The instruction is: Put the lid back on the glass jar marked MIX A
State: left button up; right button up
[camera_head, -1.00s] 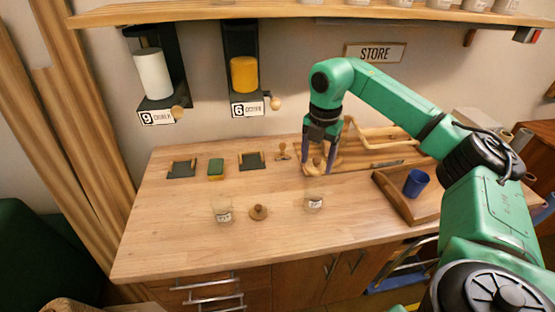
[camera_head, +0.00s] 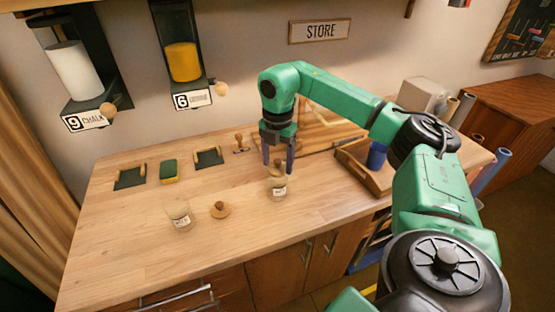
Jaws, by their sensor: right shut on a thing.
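My right gripper (camera_head: 277,160) is shut on a wooden knobbed lid (camera_head: 277,170). The lid is right at the mouth of the right-hand glass jar (camera_head: 279,189); I cannot tell whether it is seated or just above. A second glass jar (camera_head: 180,214) stands open to the left, upright on the table. Another wooden lid (camera_head: 220,210) lies on the table beside that jar. Both jars carry small white labels, too small to read for certain, so I cannot tell which is MIX A. My left gripper is not in view.
A wooden tray (camera_head: 350,158) with a blue cup (camera_head: 376,156) stands to the right. A green and yellow sponge (camera_head: 169,171), dark holders and a wooden stamp (camera_head: 240,146) line the back. The front of the tabletop (camera_head: 130,260) is clear.

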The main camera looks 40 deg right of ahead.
jog(key=shift+a+r, duration=0.15)
dwell(0.7)
jog(key=shift+f+p, duration=0.2)
jog(key=shift+p, duration=0.35)
dwell(0.9)
jog(key=o, duration=1.3)
notch_tip(320, 180, up, 7)
jog(key=p, duration=0.6)
jog(key=shift+r, duration=0.1)
